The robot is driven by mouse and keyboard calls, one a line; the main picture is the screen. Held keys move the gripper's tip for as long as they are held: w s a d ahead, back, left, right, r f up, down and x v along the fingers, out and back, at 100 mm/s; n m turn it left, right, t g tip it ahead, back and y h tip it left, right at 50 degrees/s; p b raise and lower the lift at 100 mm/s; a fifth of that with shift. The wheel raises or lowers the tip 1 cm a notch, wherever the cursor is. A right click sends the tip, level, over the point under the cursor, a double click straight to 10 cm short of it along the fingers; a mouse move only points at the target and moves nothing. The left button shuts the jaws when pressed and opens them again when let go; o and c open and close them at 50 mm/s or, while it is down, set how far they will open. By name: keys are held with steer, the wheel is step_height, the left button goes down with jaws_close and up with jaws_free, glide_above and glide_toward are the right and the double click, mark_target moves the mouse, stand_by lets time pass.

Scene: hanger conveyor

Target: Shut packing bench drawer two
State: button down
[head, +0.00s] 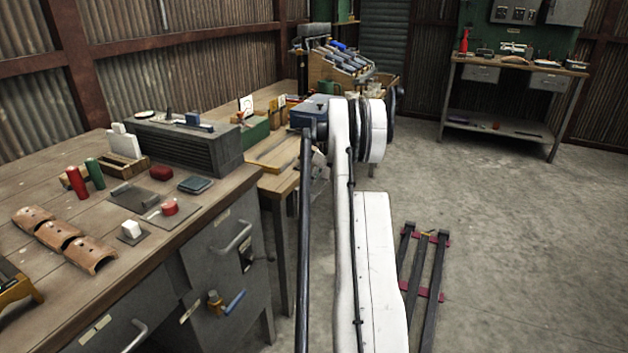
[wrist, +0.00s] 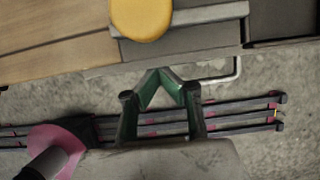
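The packing bench looks to be the farther wooden bench (head: 270,182) on the left, partly behind my arm. In the wrist view, a wooden top (wrist: 50,40) ends beside a grey drawer front (wrist: 180,46) with a pale bar handle (wrist: 238,68). I cannot tell the drawer's number or how far it stands out. My gripper (wrist: 160,72) points at this front, its green-padded fingertips together and empty, close to the handle's left part. Whether they touch it is unclear. In the head view, my arm hides the gripper and the drawer.
A yellow round object (wrist: 140,16) sits above the front. The near bench (head: 85,290) holds clay tiles (head: 60,235), a grey box (head: 185,145) and small parts. A dark rail rack (head: 424,285) lies on the floor at right. Concrete floor (head: 530,240) is open beyond it.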

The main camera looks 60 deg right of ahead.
steer(key=shift+w+a, duration=0.1)
steer(key=shift+w, duration=0.1)
steer(key=shift+s, duration=0.3)
steer(key=s+d+r+p, duration=0.1)
steer(key=s+r+p, duration=0.1)
steer(key=s+r, duration=0.5)
steer(key=shift+v, duration=1.15)
steer(key=shift+w+d+r, duration=0.1)
steer(key=shift+w+r, duration=0.05)
steer(key=shift+w, duration=0.05)
